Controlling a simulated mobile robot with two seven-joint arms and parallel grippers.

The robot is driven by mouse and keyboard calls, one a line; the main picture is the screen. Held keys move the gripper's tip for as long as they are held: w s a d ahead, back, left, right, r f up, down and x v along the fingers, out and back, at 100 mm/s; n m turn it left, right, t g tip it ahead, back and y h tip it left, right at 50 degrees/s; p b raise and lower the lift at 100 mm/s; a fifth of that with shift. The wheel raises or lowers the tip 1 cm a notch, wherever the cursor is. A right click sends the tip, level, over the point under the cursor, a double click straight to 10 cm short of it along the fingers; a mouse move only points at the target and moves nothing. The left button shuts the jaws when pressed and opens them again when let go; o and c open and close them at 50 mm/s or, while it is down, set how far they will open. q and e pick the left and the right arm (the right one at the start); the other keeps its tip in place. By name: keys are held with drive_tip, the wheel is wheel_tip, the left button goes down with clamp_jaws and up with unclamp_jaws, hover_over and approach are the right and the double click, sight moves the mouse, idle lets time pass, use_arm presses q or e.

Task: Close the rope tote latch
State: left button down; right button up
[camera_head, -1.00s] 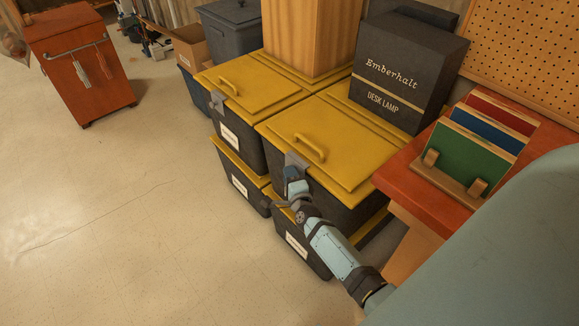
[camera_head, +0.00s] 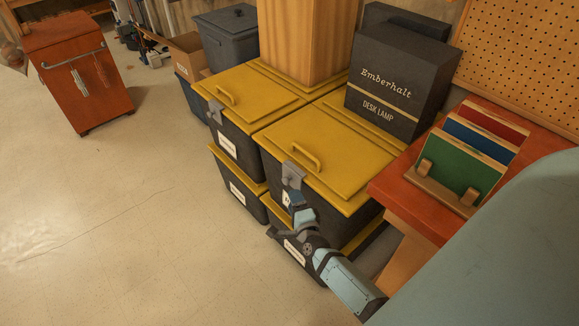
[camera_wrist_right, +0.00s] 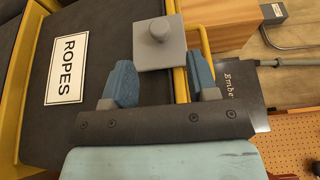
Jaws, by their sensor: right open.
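The rope tote (camera_head: 310,217) is dark with a yellow lid (camera_head: 327,150); its ROPES label (camera_wrist_right: 67,69) shows in the right wrist view. Its grey latch (camera_head: 292,173) is at the lid's front edge and also shows in the right wrist view as a plate with a round knob (camera_wrist_right: 159,30). I cannot tell whether it is fastened. My right gripper (camera_head: 295,209) is just below and in front of the latch. Its blue fingers (camera_wrist_right: 162,80) are open, spread to either side of the latch plate, with nothing gripped. My left gripper is not in view.
A second yellow-lidded tote (camera_head: 237,140) stands to the left, with more totes underneath.

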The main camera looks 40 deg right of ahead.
drive_tip(key=v, duration=0.6)
drive_tip(key=shift+s+p, duration=0.3)
drive_tip(key=shift+p, duration=0.15)
